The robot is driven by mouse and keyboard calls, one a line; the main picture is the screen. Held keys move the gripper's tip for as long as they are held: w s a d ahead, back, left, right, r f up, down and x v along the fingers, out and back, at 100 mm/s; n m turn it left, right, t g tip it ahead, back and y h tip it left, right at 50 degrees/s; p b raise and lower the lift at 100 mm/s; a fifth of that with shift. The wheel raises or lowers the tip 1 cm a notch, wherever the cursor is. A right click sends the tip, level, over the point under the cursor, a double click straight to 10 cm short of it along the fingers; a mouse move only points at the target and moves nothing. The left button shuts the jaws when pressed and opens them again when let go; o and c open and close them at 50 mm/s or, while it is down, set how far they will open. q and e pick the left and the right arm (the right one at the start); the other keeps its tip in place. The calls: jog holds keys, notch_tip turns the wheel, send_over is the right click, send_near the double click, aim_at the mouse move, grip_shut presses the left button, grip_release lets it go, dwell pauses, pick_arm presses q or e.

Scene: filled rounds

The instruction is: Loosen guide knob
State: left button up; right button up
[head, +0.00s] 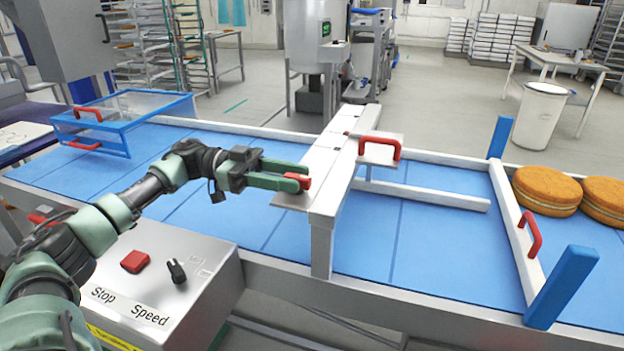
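A small red guide knob (304,183) sits on the pale crossbar (330,165) that spans the blue conveyor. My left gripper (301,178) reaches in from the left, with its green fingertips on either side of the knob. The fingers look closed on it, and they hide part of it. My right gripper is not in view.
A control box (165,290) with a red Stop button (135,261) and a black Speed knob (177,271) stands at the front left. A blue-framed clear cover (125,110) is at the far left. Filled rounds (547,190) sit at the right end, past a rail with a red handle (530,234).

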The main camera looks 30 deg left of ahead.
aim_at(310, 181)
pick_arm(q)
jog(key=x, duration=0.4)
jog(key=shift+p, duration=0.35)
jog(key=shift+w+d, duration=0.1)
jog(key=shift+d, duration=0.2)
grip_shut()
